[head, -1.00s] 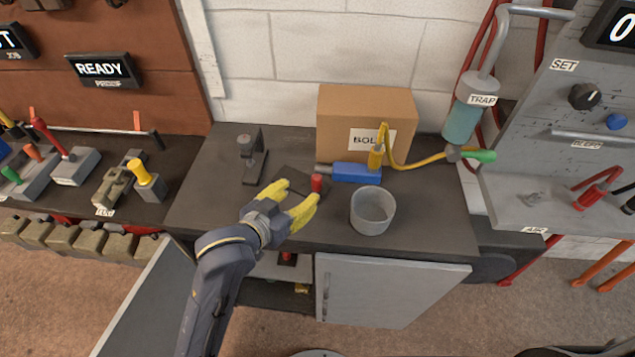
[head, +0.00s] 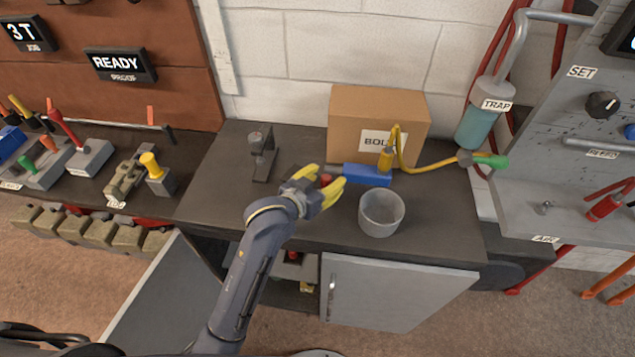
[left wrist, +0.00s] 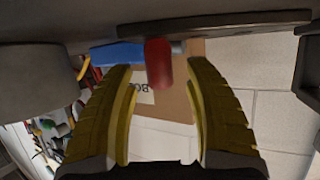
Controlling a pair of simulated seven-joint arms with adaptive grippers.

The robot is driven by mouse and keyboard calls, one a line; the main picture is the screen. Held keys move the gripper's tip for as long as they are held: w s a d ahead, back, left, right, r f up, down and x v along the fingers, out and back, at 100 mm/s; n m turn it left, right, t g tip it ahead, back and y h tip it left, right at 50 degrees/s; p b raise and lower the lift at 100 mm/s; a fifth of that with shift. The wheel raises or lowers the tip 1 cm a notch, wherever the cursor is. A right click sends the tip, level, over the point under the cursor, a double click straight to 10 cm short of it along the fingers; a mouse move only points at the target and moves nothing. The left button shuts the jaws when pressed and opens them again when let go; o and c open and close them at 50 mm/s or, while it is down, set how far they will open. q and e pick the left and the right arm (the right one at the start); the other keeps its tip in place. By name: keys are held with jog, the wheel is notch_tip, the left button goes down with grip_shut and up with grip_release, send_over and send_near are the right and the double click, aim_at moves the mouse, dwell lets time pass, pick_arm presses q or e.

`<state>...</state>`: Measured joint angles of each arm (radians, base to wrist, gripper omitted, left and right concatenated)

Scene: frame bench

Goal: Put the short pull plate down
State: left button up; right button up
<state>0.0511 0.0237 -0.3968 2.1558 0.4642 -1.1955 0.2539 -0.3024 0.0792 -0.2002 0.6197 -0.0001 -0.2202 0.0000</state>
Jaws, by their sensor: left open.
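The likely short pull plate is a thin dark plate (left wrist: 215,26) with an upright red knob (head: 326,180). It appears to lie on the dark bench top (head: 225,195); in the head view my gripper hides most of it. My left gripper (head: 328,187) is open, its yellow fingers around the red knob. In the left wrist view the red knob (left wrist: 158,63) stands between the open fingers (left wrist: 162,75), with gaps on both sides.
A blue block with a yellow hose (head: 367,175) lies just right of the fingers. A grey cup (head: 381,222) stands at front right, a cardboard box (head: 350,112) behind. A dark stand (head: 262,155) is at left. An open cabinet door (head: 150,300) hangs below.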

pick_arm(q)
jog(key=shift+w+d+f, duration=0.15)
jog(key=shift+w, duration=0.1)
jog(key=shift+c, duration=0.4)
grip_shut()
